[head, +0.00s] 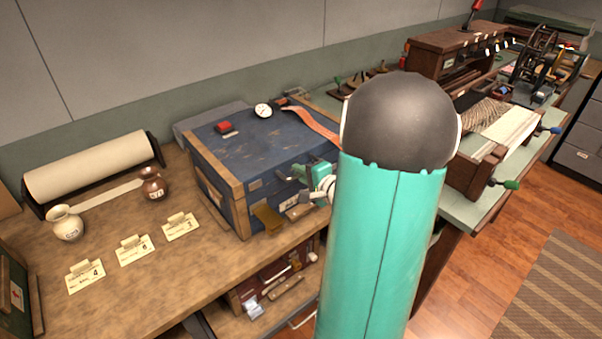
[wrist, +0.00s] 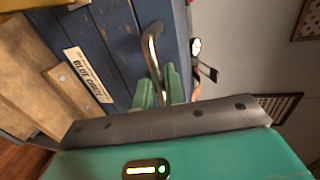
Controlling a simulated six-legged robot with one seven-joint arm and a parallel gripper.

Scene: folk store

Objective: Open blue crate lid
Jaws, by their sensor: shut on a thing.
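The blue crate (head: 215,178) stands on the wooden bench in the head view, with worn wood edging. Its blue lid (head: 235,150) lies flat and looks closed. A curved metal handle (wrist: 152,48) stands out from the boards. My gripper (wrist: 158,90) has its green fingers shut on this handle. In the head view my gripper (head: 308,180) is at the crate's front right, and my arm hides the area to its right.
Two small jugs (head: 67,223), a paper roll (head: 90,165) and number cards (head: 134,250) are to the left. A loom (head: 490,140) stands at right.

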